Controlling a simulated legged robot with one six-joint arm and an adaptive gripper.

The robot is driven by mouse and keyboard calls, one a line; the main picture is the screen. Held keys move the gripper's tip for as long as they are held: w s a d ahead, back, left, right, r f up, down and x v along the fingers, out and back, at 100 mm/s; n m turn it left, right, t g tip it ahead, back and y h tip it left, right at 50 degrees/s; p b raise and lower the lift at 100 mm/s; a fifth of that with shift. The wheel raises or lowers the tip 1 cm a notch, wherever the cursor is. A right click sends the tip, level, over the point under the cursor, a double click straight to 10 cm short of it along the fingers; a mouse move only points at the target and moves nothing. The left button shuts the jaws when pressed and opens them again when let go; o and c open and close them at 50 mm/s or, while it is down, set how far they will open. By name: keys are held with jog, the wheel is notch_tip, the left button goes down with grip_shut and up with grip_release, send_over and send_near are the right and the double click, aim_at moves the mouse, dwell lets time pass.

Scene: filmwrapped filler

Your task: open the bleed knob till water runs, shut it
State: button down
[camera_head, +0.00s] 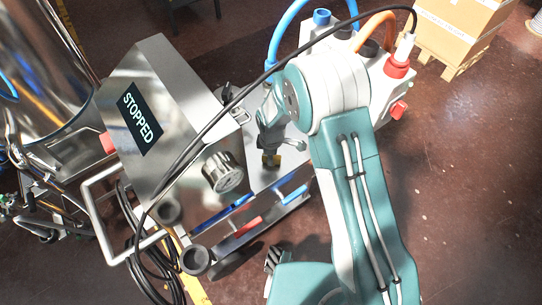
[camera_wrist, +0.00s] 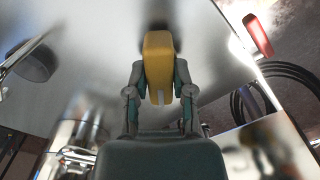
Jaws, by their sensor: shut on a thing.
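The yellow bleed knob (camera_wrist: 158,58) stands out from a grey metal surface in the middle of the wrist view. My gripper (camera_wrist: 160,88) has one finger on each side of it and is shut on it. The arm and fingers hide most of the knob there. The knob's turn angle cannot be told. No running water shows in either view.
A steel cabinet (camera_head: 175,120) with a STOPPED display (camera_head: 139,118) stands left of my gripper. A black cable (camera_head: 225,105) crosses close to my arm. A red-capped white unit (camera_head: 385,85) and a carton (camera_head: 455,35) are at the upper right. Open floor (camera_head: 460,190) lies right.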

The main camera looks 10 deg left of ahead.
jog(key=m, duration=0.3)
jog(key=shift+m, duration=0.4)
jog(key=m, duration=0.4)
jog(key=shift+m, duration=0.3)
jog(key=m, duration=0.4)
jog(key=shift+d+m, duration=0.1)
jog(key=shift+m, duration=2.2)
jog(key=shift+c, duration=2.4)
grip_release()
